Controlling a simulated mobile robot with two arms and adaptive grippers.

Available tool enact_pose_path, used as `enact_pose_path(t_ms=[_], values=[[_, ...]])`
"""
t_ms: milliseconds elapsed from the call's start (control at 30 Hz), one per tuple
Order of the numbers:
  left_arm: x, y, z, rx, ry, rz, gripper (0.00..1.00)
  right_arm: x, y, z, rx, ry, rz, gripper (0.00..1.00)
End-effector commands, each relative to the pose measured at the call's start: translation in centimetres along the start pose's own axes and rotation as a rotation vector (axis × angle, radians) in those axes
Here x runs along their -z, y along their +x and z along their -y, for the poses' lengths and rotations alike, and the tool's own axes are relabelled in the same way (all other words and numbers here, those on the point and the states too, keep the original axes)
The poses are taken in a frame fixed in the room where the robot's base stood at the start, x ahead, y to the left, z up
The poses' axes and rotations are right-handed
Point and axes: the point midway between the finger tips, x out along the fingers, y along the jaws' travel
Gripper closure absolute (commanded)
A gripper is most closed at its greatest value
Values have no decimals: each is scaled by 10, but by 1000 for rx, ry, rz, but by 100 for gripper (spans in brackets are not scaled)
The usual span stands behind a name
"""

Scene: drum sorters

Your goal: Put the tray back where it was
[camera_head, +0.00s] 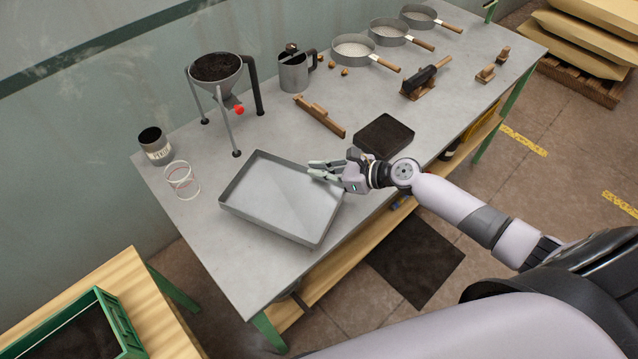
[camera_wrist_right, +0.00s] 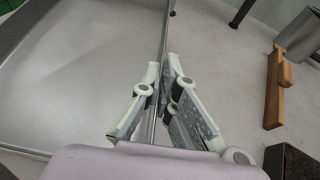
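The tray (camera_head: 278,192) is a shallow grey metal rectangle, empty, at the near left part of the grey workbench. It is over the bench top; I cannot tell whether it rests flat or is slightly raised. My right gripper (camera_head: 316,169) is at the tray's right wall. In the right wrist view the tray (camera_wrist_right: 90,75) fills the left side, and its thin wall runs between the two fingers of my right gripper (camera_wrist_right: 164,75). The fingers are closed in on that wall from both sides. My left gripper is not in view.
Several pans stand at the back.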

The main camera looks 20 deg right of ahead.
Motion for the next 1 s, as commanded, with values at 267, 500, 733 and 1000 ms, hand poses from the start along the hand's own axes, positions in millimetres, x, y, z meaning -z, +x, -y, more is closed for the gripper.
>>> enact_pose_path(t_ms=[267,500,733,1000], values=[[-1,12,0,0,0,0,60,34,15,0,1,5,2,100],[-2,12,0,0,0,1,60,40,17,0,0,0,3,100],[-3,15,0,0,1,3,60,43,19,0,0,1,2,100],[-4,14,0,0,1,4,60,44,19,0,0,0,1,83]])
